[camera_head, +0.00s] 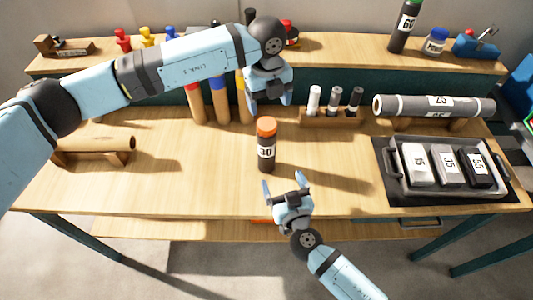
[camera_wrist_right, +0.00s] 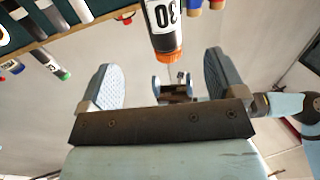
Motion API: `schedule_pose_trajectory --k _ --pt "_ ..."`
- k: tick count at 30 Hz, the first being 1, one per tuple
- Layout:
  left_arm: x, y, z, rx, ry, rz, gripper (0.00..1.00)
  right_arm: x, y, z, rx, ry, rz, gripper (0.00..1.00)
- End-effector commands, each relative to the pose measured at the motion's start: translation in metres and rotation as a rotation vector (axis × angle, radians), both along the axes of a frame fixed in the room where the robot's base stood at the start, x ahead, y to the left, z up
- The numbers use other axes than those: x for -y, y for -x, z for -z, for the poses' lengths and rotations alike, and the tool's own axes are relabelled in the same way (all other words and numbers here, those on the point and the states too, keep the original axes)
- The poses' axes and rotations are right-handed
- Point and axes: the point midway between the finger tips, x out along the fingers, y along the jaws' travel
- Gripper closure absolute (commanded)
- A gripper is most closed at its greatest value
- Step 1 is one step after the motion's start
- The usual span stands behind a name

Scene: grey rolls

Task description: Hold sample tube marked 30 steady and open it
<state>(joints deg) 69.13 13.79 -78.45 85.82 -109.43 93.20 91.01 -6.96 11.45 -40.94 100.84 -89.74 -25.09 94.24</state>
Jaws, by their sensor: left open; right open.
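The sample tube marked 30 (camera_head: 266,150) stands upright on the table, dark with a white label and an orange cap (camera_head: 266,126). It also shows upside down in the right wrist view (camera_wrist_right: 163,25), beyond the fingers. My left gripper (camera_head: 270,101) is open above the orange cap, pointing down, apart from it. My right gripper (camera_head: 284,184) is open and empty, in front of the tube near the table's front edge, fingers pointing towards it. In the right wrist view my right gripper's (camera_wrist_right: 165,85) two fingers are wide apart with nothing between them.
Behind the tube stand capped brown tubes (camera_head: 218,103) and a wooden rack (camera_head: 340,118) of small tubes. A grey roll (camera_head: 435,106) lies at the right, behind a tray (camera_head: 398,180) with marked blocks. A brown roll (camera_head: 95,145) lies at the left. Table around the tube is clear.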

Motion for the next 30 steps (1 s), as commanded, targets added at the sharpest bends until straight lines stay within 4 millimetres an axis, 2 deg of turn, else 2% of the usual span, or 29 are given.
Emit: schedule_pose_trajectory --k 5,21,25,30 --pt "-0.006 -0.005 -0.002 0.015 -0.037 -0.016 0.24 -0.006 -0.012 0.000 0.005 0.000 -0.009 0.11" --pt "-0.005 -0.004 -0.002 0.012 -0.030 -0.013 0.24 -0.035 -0.108 -0.001 0.004 0.000 -0.007 0.11" --pt "-0.005 -0.004 -0.002 0.013 -0.029 -0.013 0.24 -0.039 -0.122 0.000 0.003 0.001 -0.007 0.11" --pt "-0.005 -0.004 -0.002 0.013 -0.029 -0.013 0.24 -0.042 -0.130 0.001 0.002 0.000 -0.007 0.11"
